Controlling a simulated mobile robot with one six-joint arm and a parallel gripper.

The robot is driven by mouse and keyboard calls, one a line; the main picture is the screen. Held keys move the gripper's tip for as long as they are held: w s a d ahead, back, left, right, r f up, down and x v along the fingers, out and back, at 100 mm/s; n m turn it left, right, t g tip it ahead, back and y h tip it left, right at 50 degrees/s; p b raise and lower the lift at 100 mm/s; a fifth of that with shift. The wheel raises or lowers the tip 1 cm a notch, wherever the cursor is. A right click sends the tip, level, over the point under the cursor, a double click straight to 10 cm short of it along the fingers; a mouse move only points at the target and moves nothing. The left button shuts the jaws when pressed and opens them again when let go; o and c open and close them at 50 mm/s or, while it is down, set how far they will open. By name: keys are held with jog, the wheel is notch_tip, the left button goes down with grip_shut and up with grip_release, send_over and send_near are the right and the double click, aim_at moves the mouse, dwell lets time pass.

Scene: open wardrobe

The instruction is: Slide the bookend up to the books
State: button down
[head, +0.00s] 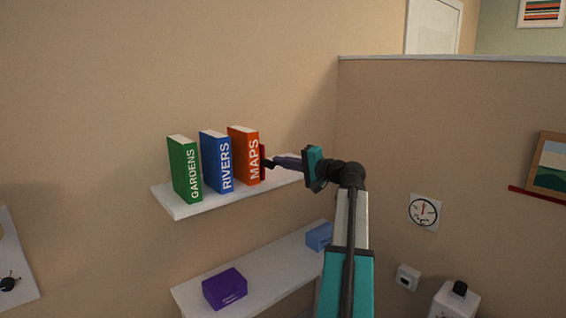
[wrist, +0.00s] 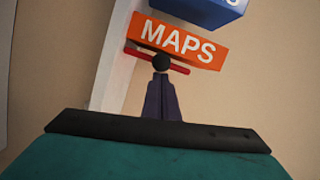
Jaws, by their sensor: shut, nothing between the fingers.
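The dark red bookend (head: 262,161) stands on the upper shelf just right of the orange MAPS book (head: 244,157). In the wrist view the bookend (wrist: 180,68) lies close along the MAPS book (wrist: 180,42); I cannot tell whether they touch. Its black knob (wrist: 161,62) faces my gripper. The blue RIVERS book (head: 216,163) and green GARDENS book (head: 185,170) stand upright further left. My gripper (head: 274,162) is shut and empty, with its fingertips (wrist: 161,78) at the knob, seemingly against it.
The white upper shelf (head: 178,208) has bare room right of the bookend. A lower shelf (head: 262,276) holds a purple box (head: 225,289) and a blue box (head: 319,237). A partition wall (head: 450,130) stands to the right.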

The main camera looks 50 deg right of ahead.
jog(key=shift+a, duration=0.15)
dwell(0.3)
jog(key=shift+d, duration=0.25)
jog(key=s+d+r+b, duration=0.1)
jog(key=s+d, duration=0.3)
jog(key=s, duration=0.6)
jog(key=shift+s+d+r+b, duration=0.15)
jog(key=shift+s+d+b, duration=0.1)
jog(key=shift+b, duration=0.45)
